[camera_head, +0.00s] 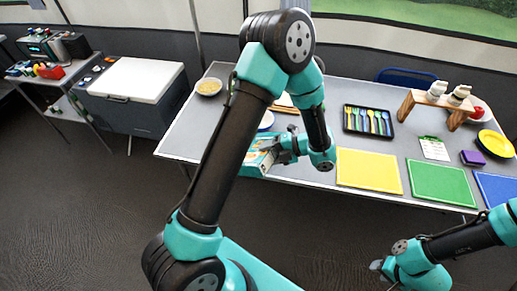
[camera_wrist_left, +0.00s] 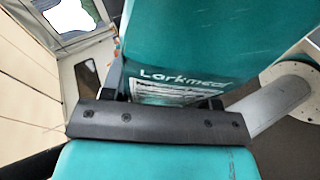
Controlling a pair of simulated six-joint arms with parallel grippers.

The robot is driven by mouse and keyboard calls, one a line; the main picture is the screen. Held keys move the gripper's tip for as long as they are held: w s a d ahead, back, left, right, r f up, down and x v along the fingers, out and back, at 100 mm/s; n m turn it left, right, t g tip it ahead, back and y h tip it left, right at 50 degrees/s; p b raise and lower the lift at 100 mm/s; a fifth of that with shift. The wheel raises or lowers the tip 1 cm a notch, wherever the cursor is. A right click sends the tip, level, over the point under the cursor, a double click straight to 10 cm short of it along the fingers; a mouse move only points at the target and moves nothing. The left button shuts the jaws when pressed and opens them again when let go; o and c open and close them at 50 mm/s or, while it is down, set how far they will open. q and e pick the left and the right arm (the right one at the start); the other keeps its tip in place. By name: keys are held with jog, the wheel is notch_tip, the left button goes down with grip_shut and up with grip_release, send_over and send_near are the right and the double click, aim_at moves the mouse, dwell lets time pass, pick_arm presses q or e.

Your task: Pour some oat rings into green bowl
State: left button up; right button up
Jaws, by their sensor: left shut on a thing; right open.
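My left gripper (camera_head: 279,149) is shut on a teal box (camera_head: 257,160) at the table's front edge. The box looks tilted; it fills the upper middle of the left wrist view (camera_wrist_left: 195,45), with lettering like "Larkmea" on its side. Its opening and contents cannot be made out. A pale bowl (camera_head: 208,87) with yellowish contents stands at the table's back left, apart from the box. I cannot make out a green bowl; my left arm hides part of the table. My right gripper (camera_head: 377,266) is open and low at the bottom right, in front of the table.
On the grey table (camera_head: 185,135) are a black cutlery tray (camera_head: 369,121), a yellow mat (camera_head: 368,170), a green mat (camera_head: 441,183) and a wooden stand (camera_head: 437,103). A white-blue dish (camera_head: 266,120) is partly hidden behind my arm. A cooler (camera_head: 137,79) stands left.

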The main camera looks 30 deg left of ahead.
pick_arm(q)
jog(key=shift+w+r, duration=0.1)
jog(key=shift+w, duration=0.05)
dwell(0.4)
jog(key=shift+w+a+f+m+g, duration=0.1)
jog(key=shift+w+f+m+g, duration=0.2)
jog(key=shift+w+m+g, duration=0.35)
dwell(1.9)
